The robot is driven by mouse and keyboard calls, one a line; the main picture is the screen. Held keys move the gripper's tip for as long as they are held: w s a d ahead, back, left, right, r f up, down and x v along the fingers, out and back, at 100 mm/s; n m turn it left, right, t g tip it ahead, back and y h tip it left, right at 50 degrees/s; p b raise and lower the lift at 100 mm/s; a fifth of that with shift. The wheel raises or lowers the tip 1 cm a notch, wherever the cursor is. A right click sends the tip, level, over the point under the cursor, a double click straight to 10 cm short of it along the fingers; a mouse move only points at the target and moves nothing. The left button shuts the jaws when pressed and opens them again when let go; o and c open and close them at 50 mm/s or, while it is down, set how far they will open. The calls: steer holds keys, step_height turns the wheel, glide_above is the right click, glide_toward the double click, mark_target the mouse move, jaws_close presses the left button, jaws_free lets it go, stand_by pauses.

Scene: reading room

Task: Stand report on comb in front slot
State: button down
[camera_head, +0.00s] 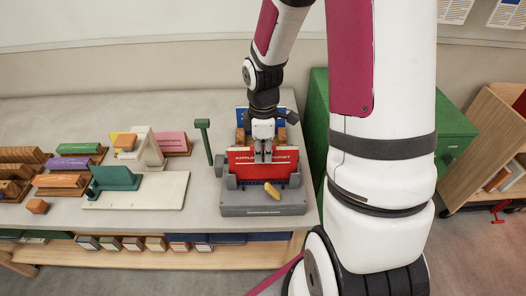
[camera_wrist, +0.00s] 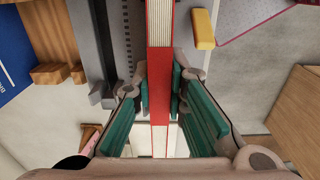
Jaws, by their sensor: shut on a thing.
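The red report (camera_head: 245,156) stands upright above the grey binding machine (camera_head: 262,209); whether its lower edge touches the comb is hidden. My gripper (camera_head: 263,157) comes from above and is shut on the report. In the wrist view the report's red edge and white pages (camera_wrist: 160,35) run between the green pads of my gripper (camera_wrist: 160,92). A grey toothed rail (camera_wrist: 126,45), perhaps the comb, lies just left of the report there. A yellow piece (camera_head: 272,190) lies in front of the report and also shows in the wrist view (camera_wrist: 204,28).
A blue item (camera_head: 242,113) stands behind the report, with wooden blocks (camera_wrist: 50,73) beside it. A green lever (camera_head: 204,140) rises left of the machine. A green cabinet (camera_head: 455,130) stands right. Stamps and wooden racks (camera_head: 60,180) crowd the left of the table.

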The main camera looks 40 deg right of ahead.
steer(key=shift+f, duration=0.2)
stand_by(0.4)
steer(key=c, duration=1.5)
jaws_free()
steer(key=shift+c, duration=0.2)
steer(key=shift+r+p, duration=1.6)
steer(key=shift+r, duration=0.75)
steer(key=shift+r+p, duration=1.15)
steer(key=shift+r, duration=1)
steer(key=s+a+r+m+t+b, duration=0.1)
steer(key=s+a+r+m+t, duration=0.1)
steer(key=s+a+r+m, duration=0.3)
steer(key=s+a+r+m+t+b, duration=0.2)
steer(key=s+a+r+m, duration=0.4)
steer(key=s+r, duration=0.5)
step_height(320, 180, up, 4)
steer(key=shift+s+a+r+t, duration=0.1)
steer(key=shift+s+a+t, duration=0.15)
steer(key=shift+t, duration=0.55)
